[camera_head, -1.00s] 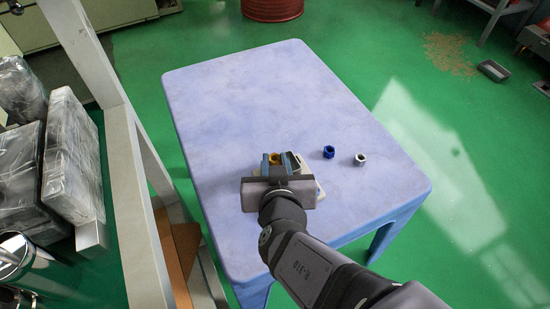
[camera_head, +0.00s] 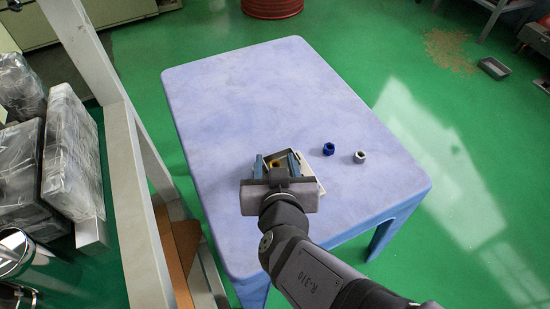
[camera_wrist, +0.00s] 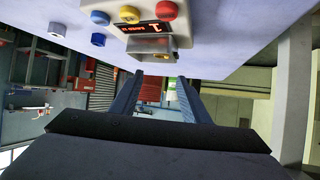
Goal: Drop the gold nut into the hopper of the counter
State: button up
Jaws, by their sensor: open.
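My gripper (camera_head: 277,163) is open over the counter; its two blue fingers stand apart and hold nothing. The counter (camera_head: 307,172) is a pale box on the table, partly hidden behind my gripper. In the wrist view the counter (camera_wrist: 184,27) shows a red lit display reading 1, with a yellow and a red button. Its hopper (camera_wrist: 153,46) is a metallic opening just beyond my fingertips. The gold nut (camera_head: 278,161) shows as a small gold spot between my fingers, apparently in the hopper; how deep it sits is unclear.
A blue nut (camera_head: 328,149) and a silver nut (camera_head: 360,157) lie on the table to the right of the counter. The far part of the pale blue table (camera_head: 255,90) is clear. A grey frame post (camera_head: 120,130) stands left of the table.

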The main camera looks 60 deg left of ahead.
jog(key=shift+v, duration=2.75)
